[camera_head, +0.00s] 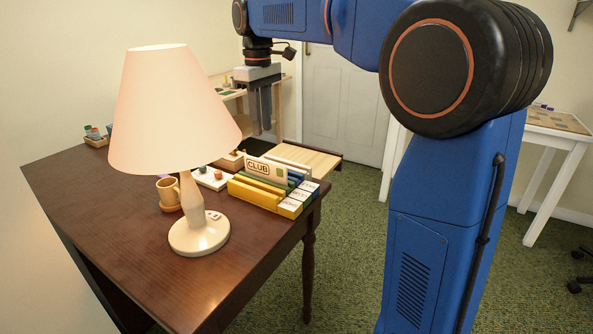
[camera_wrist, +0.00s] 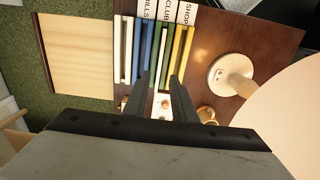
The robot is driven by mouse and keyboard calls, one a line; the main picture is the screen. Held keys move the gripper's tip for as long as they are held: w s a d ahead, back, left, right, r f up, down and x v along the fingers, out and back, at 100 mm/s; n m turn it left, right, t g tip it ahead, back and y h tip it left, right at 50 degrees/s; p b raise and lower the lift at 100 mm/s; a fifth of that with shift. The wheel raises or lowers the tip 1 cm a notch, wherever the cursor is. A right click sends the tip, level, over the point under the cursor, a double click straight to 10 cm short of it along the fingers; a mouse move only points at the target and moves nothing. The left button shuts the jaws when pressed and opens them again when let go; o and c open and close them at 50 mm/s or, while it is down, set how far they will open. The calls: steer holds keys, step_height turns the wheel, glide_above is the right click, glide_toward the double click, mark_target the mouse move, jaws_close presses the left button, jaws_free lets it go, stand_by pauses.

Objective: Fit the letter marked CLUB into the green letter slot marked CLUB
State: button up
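The letter marked CLUB (camera_head: 266,170) is cream with a green square. It stands on edge in the letter rack, its lower part hidden behind the green and yellow dividers. The rack has yellow (camera_head: 254,194), green (camera_head: 262,184) and blue slots with white end labels. In the wrist view the CLUB label (camera_wrist: 166,33) heads the green slot (camera_wrist: 156,55). A pale strip, the letter's top edge (camera_wrist: 165,55), lies between the green walls. My gripper (camera_head: 261,132) points down above the rack, apart from the letter. Its two fingers (camera_wrist: 160,80) are spread with nothing between them. How deep the letter sits is hidden.
A lamp (camera_head: 198,237) with a wide shade stands left of the rack. A light wooden board (camera_head: 305,158) lies beyond the rack. The dark table's (camera_head: 120,225) front left is clear.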

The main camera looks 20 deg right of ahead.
steer(key=s+d+f+m+t, duration=0.1)
steer(key=s+d+f+m, duration=0.15)
steer(key=s, duration=0.65)
steer(key=s+d+f+m+t, duration=0.1)
steer(key=s+d+f, duration=0.15)
steer(key=s, duration=0.65)
steer(key=s+d+f+m+t, duration=0.2)
steer(key=s+f+m, duration=0.1)
steer(key=s+f, duration=1.2)
steer(key=shift+s+m+t, duration=0.25)
steer(key=shift+m+t, duration=0.1)
steer(key=shift+t, duration=0.05)
steer(key=shift+d, duration=0.25)
